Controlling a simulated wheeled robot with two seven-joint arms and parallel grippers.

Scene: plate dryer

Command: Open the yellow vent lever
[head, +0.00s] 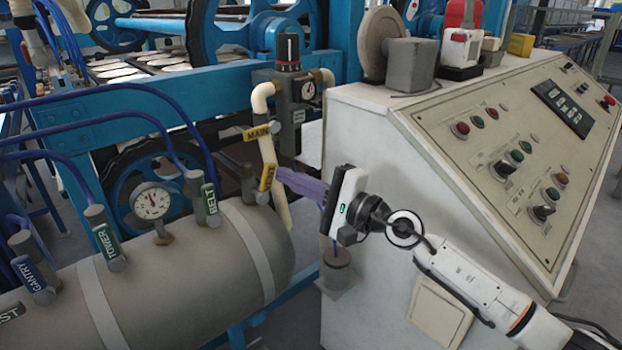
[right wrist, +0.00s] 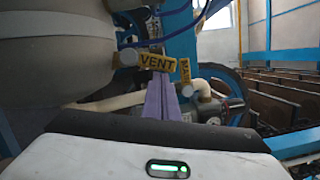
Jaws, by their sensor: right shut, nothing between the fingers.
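The yellow vent lever (head: 267,177) is at the right end of the grey tank (head: 200,275), by a small round valve. In the head view it stands steeply, seen edge-on. In the right wrist view its yellow plate (right wrist: 158,59) reads VENT and lies roughly level, pointing right from its pivot. My right gripper (head: 283,178) is shut and empty, its purple fingers just right of the lever. In the right wrist view the fingertips (right wrist: 156,74) are right at the plate's lower edge; I cannot tell whether they touch. My left gripper is not in view.
A yellow MAIN lever (head: 257,133) sits just above, by a cream pipe (head: 264,100). Labelled levers, including BELT (head: 210,198) and TOWER (head: 107,240), and a pressure gauge (head: 152,203) line the tank. The control cabinet (head: 375,120) stands close on the right.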

